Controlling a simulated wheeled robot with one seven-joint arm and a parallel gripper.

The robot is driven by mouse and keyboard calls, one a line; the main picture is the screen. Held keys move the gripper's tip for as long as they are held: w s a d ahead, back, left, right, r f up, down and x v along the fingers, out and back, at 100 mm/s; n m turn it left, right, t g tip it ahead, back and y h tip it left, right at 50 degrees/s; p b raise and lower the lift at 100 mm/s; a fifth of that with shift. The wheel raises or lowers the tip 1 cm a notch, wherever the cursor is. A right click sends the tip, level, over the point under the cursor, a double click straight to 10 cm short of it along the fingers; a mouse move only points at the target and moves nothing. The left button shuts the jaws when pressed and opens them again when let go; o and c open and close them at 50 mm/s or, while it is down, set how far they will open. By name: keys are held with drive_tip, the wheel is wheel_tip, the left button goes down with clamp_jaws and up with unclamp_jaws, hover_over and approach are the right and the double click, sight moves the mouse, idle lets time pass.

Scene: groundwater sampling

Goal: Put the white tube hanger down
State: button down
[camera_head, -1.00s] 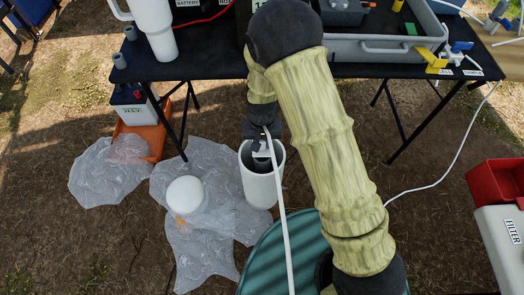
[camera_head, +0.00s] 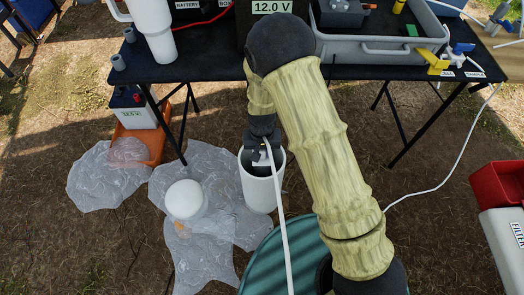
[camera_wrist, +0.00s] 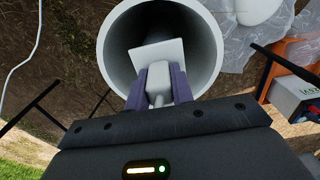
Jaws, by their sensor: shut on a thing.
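The white tube hanger (camera_head: 262,158) shows at the mouth of the white well pipe (camera_head: 258,191), partly hidden by my gripper (camera_head: 262,146). In the wrist view my gripper (camera_wrist: 158,84) has its dark fingers closed on the hanger's stem, and the hanger's flat white plate (camera_wrist: 156,56) lies across the pipe's dark opening. The pipe's round rim (camera_wrist: 107,50) surrounds the plate in that view. I cannot tell whether the hanger touches the pipe. A white tube (camera_head: 279,225) runs from the gripper down toward the picture's bottom.
A plastic sheet (camera_head: 207,255) with a white cap-like object (camera_head: 186,199) lies left of the pipe. A green ribbed lid (camera_head: 270,265) is in front. A black table (camera_head: 215,65) with equipment stands behind. An orange tray (camera_head: 150,143) holds a battery (camera_head: 135,105).

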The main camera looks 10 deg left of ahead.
drive_tip(key=c, duration=1.2)
unclamp_jaws()
wheel_tip(320, 180, up, 12)
drive_tip(key=p, duration=0.4)
drive_tip(key=shift+r, duration=0.1)
drive_tip(key=s+d+r+m+t, duration=0.1)
drive_tip(key=s+d+r, duration=0.1)
drive_tip(key=d+r, duration=0.3)
drive_tip(key=s+d+r, duration=0.2)
drive_tip(key=d+r, duration=0.3)
drive_tip(key=d, duration=0.7)
drive_tip(key=s+d+r+m+t, duration=0.1)
drive_tip(key=s+d+r, duration=0.2)
drive_tip(key=d+r, duration=0.2)
drive_tip(key=d, duration=0.3)
drive_tip(key=shift+d+m+t, duration=0.3)
drive_tip(key=shift+d, duration=0.05)
